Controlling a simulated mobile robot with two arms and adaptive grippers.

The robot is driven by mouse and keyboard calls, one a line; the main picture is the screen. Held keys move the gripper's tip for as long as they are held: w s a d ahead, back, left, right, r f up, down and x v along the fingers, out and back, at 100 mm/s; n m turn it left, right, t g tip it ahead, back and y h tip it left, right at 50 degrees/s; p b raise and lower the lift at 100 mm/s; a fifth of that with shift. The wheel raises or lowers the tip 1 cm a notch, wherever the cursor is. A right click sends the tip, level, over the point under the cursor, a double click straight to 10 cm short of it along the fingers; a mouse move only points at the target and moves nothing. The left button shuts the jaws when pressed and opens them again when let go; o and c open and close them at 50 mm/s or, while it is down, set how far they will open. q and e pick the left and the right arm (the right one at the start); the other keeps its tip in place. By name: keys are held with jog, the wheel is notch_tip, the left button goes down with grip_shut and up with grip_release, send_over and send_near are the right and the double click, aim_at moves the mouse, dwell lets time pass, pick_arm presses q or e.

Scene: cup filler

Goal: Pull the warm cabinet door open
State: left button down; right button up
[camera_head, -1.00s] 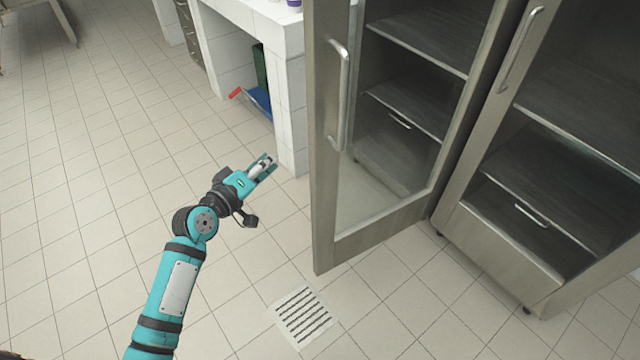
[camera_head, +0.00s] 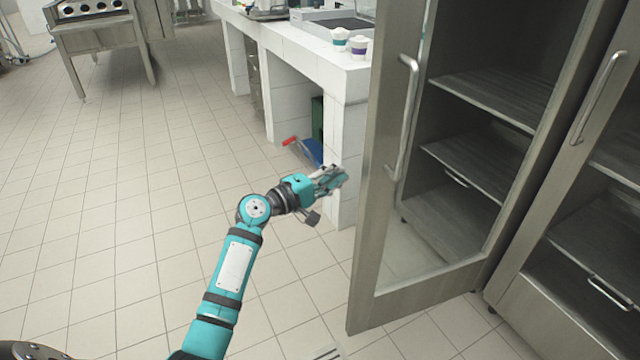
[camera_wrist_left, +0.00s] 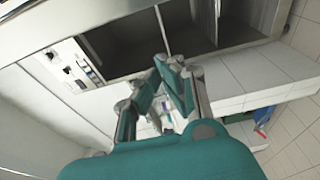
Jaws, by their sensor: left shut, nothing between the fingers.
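The cabinet's left door (camera_head: 362,240) stands swung open toward me, a steel frame with a glass pane and a curved metal handle (camera_head: 407,118) on it. My left gripper (camera_head: 340,178) is shut and empty, just left of the door's edge and below and left of the handle. It does not hold the handle, and I cannot tell whether it touches the door. In the left wrist view the shut fingers (camera_wrist_left: 170,75) show near the middle, tips close together. My right gripper is not in view.
Behind the open door are dark cabinet shelves (camera_head: 505,95); a second door handle (camera_head: 598,97) is at the right. A white tiled counter (camera_head: 290,45) with cups (camera_head: 358,47) stands behind my left gripper. The tiled floor at the left (camera_head: 110,190) is free.

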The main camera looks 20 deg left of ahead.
pick_arm(q)
jog(key=shift+s+d+p, duration=0.2)
jog(key=shift+s+d, duration=0.05)
jog(key=shift+d, duration=0.7)
jog(key=shift+s+d+p, duration=0.2)
jog(key=shift+s+d, duration=0.05)
jog(key=shift+d, duration=0.65)
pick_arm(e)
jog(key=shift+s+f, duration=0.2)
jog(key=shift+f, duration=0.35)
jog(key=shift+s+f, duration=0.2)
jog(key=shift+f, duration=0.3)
